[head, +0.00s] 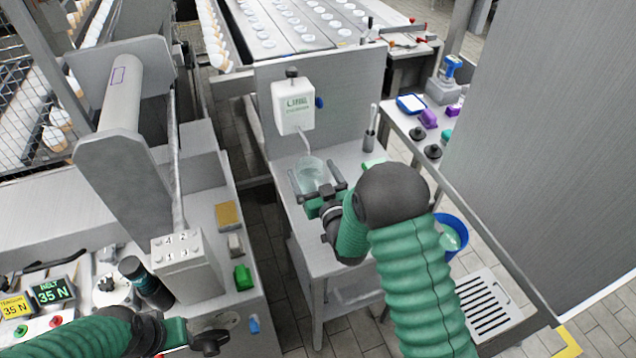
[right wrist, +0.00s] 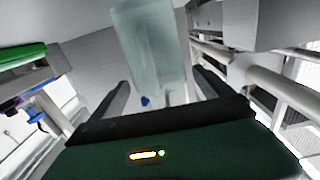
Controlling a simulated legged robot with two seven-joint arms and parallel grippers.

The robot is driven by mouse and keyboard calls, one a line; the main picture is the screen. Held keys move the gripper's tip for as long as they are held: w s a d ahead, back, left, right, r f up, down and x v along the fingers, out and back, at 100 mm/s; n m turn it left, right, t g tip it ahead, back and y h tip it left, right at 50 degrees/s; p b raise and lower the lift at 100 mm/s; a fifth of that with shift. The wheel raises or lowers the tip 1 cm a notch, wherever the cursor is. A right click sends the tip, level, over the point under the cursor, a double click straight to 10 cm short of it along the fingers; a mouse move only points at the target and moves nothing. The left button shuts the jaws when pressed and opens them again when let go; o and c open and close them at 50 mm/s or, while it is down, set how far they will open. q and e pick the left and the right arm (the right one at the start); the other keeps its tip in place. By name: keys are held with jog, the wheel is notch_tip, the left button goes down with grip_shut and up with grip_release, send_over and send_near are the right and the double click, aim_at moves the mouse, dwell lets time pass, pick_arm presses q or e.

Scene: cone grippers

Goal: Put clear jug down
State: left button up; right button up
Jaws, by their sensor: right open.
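The clear jug (head: 311,172) stands on the small steel table under the white dispenser's spout. My right gripper (head: 318,182) is open, with one finger on each side of the jug. In the right wrist view the jug (right wrist: 150,50) shows beyond and between the two dark fingers (right wrist: 160,95), with gaps at both sides. The jug's lower part is partly hidden by the gripper in the head view. My left gripper (head: 212,338) is at the bottom left, and its jaws are not clear.
The white dispenser (head: 293,106) hangs on the steel back panel above the jug. A grey cylinder holder with a rod (head: 370,140) stands to the right. A blue bucket (head: 453,235) is beyond my right arm. A green block (head: 243,278) lies on the left bench.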

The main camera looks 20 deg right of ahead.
jog(key=s, duration=1.1)
jog(key=shift+d, duration=0.2)
